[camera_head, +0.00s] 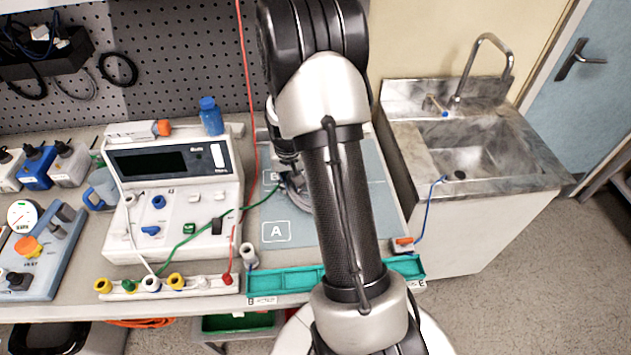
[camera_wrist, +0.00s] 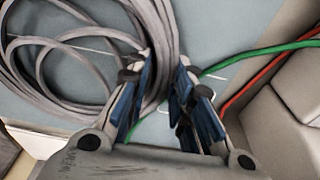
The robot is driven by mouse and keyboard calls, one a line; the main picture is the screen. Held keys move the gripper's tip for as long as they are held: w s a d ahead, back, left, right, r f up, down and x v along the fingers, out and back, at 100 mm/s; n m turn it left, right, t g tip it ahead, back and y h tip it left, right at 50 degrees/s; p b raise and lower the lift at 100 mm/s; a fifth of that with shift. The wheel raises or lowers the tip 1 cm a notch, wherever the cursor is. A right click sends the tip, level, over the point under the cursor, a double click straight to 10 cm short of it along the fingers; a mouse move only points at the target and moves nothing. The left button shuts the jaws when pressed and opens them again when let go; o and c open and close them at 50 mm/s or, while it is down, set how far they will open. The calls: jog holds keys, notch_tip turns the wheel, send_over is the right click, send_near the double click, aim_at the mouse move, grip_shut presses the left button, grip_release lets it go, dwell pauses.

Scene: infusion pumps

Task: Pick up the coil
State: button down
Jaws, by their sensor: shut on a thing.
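The coil (camera_wrist: 45,62) is a loop of grey cable on the blue-grey mat (camera_wrist: 235,22) in the wrist view. My gripper (camera_wrist: 166,75) has its blue-padded fingers on either side of the coil's right-hand strands and is shut on them. The rest of the coil spreads out to the left of the fingers. In the head view, my arm covers most of the coil; only a grey part (camera_head: 297,190) shows beside the arm, near the mat's B area. I cannot tell whether the coil is lifted off the mat.
A white pump tester (camera_head: 172,165) stands left of the mat, with green and red leads (camera_head: 250,95) running close to my gripper. A teal tray (camera_head: 285,280) lies along the bench's front edge. A sink (camera_head: 480,150) is at the right.

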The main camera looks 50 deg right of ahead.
jog(key=shift+r, duration=0.1)
notch_tip(320, 180, up, 20)
jog(key=p, duration=0.5)
jog(key=shift+p, duration=0.3)
dwell(0.4)
